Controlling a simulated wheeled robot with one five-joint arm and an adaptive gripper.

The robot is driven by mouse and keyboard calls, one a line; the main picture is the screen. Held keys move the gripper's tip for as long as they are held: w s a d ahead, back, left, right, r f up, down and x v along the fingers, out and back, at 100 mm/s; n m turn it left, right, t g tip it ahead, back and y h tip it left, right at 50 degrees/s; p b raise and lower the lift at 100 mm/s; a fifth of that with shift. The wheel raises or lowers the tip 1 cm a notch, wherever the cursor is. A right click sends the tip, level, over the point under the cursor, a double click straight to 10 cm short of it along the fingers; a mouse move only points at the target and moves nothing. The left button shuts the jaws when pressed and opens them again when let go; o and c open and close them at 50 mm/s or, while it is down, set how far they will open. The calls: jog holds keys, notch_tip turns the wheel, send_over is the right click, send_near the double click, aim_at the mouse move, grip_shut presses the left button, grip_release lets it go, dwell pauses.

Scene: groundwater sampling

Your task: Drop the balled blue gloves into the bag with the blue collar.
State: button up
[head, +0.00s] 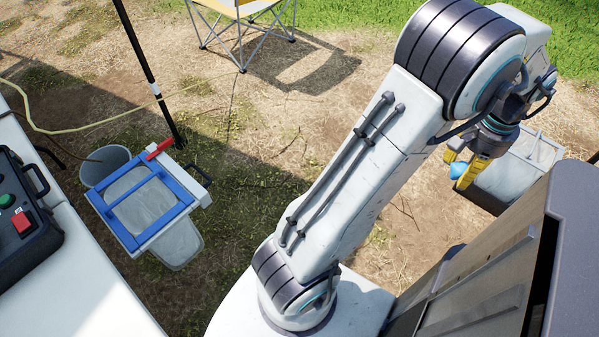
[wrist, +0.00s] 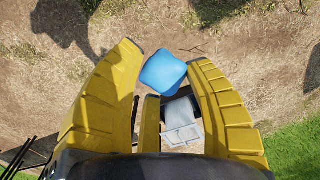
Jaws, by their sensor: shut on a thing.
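The balled blue gloves (head: 457,170) are a small bright blue lump between the yellow fingers of my gripper (head: 461,172) at the right of the head view. In the wrist view, my gripper (wrist: 167,62) is shut on the balled gloves (wrist: 163,73) near its fingertips, above the ground. The bag with the blue collar (head: 181,245) hangs at the left of the head view, its blue square collar (head: 118,215) around a grey opening. My gripper is far to the right of this bag. The bag's inside is hard to make out.
A grey open container (head: 515,170) stands beside my gripper at the right; it shows below the gloves in the wrist view (wrist: 182,125). A dark pole (head: 150,75) rises behind the collar. A white table (head: 75,285) with a black control box (head: 22,220) is at left.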

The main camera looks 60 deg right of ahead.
jog(key=w+d+f+n, duration=0.2)
jog(key=w+d, duration=0.2)
jog(key=w, duration=0.5)
jog(key=w+d+f+n, duration=0.2)
jog(key=w+d, duration=0.1)
jog(key=w, duration=0.6)
jog(key=w+a+f+n, duration=0.2)
jog(key=w+a+n, duration=0.15)
jog(key=w, duration=0.65)
jog(key=w+a+f+n, duration=0.15)
jog(key=w+a, duration=0.35)
jog(key=w, duration=0.5)
jog(key=w+a+f+n, duration=0.2)
jog(key=w+a+n, duration=0.2)
jog(key=w, duration=0.6)
jog(key=w+a+f+n, duration=0.1)
jog(key=w+a+n, duration=0.2)
jog(key=a, duration=0.7)
jog(key=w+a+f+n, duration=0.1)
jog(key=w+a+n, duration=0.2)
jog(key=a, duration=0.8)
jog(key=w+a+f+n, duration=0.1)
jog(key=w+a+n, duration=0.2)
jog(key=w+a, duration=0.3)
jog(key=a, duration=0.5)
jog(key=shift+w+a+f, duration=0.2)
jog(key=shift+w+f, duration=0.05)
jog(key=shift+f, duration=0.1)
